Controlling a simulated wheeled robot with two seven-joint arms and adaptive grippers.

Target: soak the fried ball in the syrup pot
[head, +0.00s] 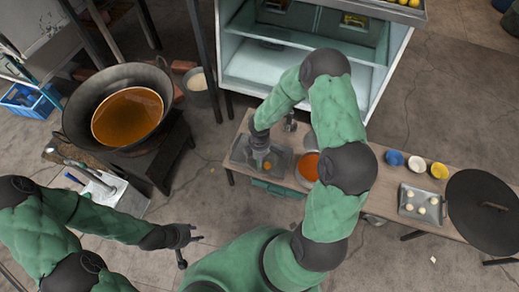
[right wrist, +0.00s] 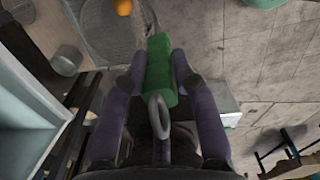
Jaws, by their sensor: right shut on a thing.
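The fried ball, small and orange (head: 266,165), lies on a grey tray (head: 240,153) on the wooden table. It also shows at the top edge of the right wrist view (right wrist: 123,7). The syrup pot (head: 309,167), round with orange liquid, stands just right of the tray, partly hidden by my right arm. My right gripper (head: 260,157) is over the tray, close to the ball. In the right wrist view its fingers (right wrist: 160,82) are shut on a green handle (right wrist: 160,62) with a ring at its end; the tool's far end is unclear. My left gripper (head: 189,250) is open and empty, away from the table.
A large wok (head: 75,118) of brown liquid stands on a dark stove at left. Right along the table are small coloured bowls (head: 416,164), a tray of pale balls (head: 408,210) and a big dark lid (head: 485,225). A glass cabinet (head: 245,65) stands behind the table.

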